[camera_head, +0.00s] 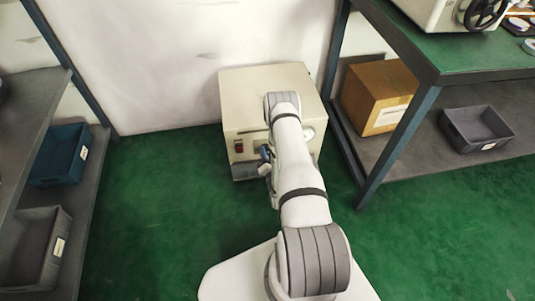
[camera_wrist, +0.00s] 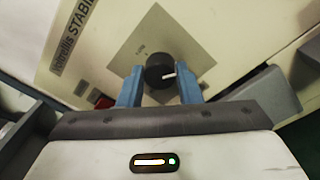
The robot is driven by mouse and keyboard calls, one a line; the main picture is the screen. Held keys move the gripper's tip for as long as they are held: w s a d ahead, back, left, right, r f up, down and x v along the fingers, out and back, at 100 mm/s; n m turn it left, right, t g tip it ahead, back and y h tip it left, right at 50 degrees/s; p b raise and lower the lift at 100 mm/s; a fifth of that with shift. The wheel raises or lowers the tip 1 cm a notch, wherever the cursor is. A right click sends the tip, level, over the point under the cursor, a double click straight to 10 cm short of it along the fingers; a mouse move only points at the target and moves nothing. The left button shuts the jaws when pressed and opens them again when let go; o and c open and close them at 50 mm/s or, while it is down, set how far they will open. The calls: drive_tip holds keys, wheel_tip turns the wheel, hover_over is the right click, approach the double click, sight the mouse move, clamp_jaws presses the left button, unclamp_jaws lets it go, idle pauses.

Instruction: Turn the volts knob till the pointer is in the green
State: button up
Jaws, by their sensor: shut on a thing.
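A beige stabilizer box (camera_head: 235,100) stands on the green floor against the wall. Its black volts knob (camera_wrist: 155,72) shows in the wrist view on a grey square plate (camera_wrist: 142,42). A white mark on the knob points to the right. The blue fingers of my gripper (camera_wrist: 159,78) sit on either side of the knob and are shut on it. In the head view my gripper (camera_head: 265,154) is at the box's front, and my arm hides the knob. A round pale dial (camera_head: 308,133) shows partly beside my arm; its pointer and green zone cannot be made out.
A red switch (camera_head: 239,146) is on the box's front left and also shows in the wrist view (camera_wrist: 103,101). A shelf with a cardboard box (camera_head: 372,88) and a grey bin (camera_head: 470,125) stands close on the right. Another shelf with bins is on the left.

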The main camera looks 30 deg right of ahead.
drive_tip(key=m, duration=0.4)
drive_tip(key=shift+f+m, duration=0.1)
drive_tip(key=shift+m, duration=0.2)
drive_tip(key=m, duration=0.3)
drive_tip(key=shift+m+p, duration=0.3)
drive_tip(key=shift+f+m+h+p, duration=0.15)
drive_tip(key=shift+m+h+p, duration=0.35)
drive_tip(key=shift+m, duration=3.2)
drive_tip(key=o, duration=1)
drive_tip(key=shift+c, duration=0.2)
drive_tip(key=shift+a, duration=0.1)
